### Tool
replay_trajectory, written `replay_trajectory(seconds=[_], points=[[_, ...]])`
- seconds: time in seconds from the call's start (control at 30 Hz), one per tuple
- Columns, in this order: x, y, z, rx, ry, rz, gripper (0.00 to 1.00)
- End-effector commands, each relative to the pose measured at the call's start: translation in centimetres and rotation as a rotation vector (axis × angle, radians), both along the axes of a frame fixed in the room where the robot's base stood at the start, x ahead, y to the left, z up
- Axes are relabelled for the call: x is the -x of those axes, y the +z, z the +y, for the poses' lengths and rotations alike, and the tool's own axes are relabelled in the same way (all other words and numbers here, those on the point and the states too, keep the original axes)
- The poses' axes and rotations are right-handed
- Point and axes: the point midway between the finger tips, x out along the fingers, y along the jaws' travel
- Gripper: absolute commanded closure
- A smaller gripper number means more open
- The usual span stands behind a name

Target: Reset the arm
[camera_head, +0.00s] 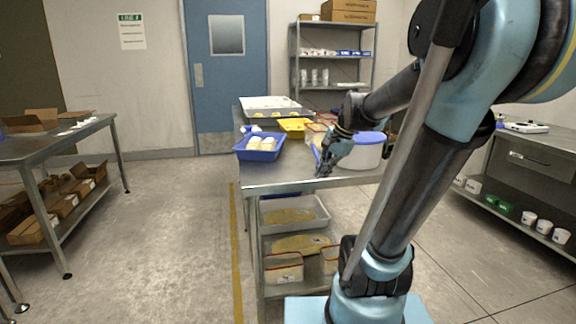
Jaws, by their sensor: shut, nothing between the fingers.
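My arm rises from its base at the lower right and bends over toward the steel table (285,182) in the middle. My gripper (322,172) points down over the front part of the table top, close to its front edge. It is shut and holds nothing. A white tub with a blue lid (366,154) stands right beside it, partly behind my arm. I cannot tell whether the gripper touches the tub or the table.
A blue tray (259,154) with pale items stands left of my gripper. A yellow tray (294,125) and a white tray (270,103) stand further back. A side table (50,145) with cardboard boxes is at left, a bench (535,160) at right. The floor at left is clear.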

Motion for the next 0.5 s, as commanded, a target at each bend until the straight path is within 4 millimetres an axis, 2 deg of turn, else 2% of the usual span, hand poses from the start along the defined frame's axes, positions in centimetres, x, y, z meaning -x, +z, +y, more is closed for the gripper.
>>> replay_trajectory(seconds=[0.03, 0.1, 0.5], points=[[1.7, -0.8, -0.4, 0.035, 0.054, -0.014, 1.0], [3.7, -2.0, -1.0, 0.091, 0.139, -0.033, 1.0], [14.0, -9.4, -5.0, 0.385, 0.636, -0.1, 1.0]])
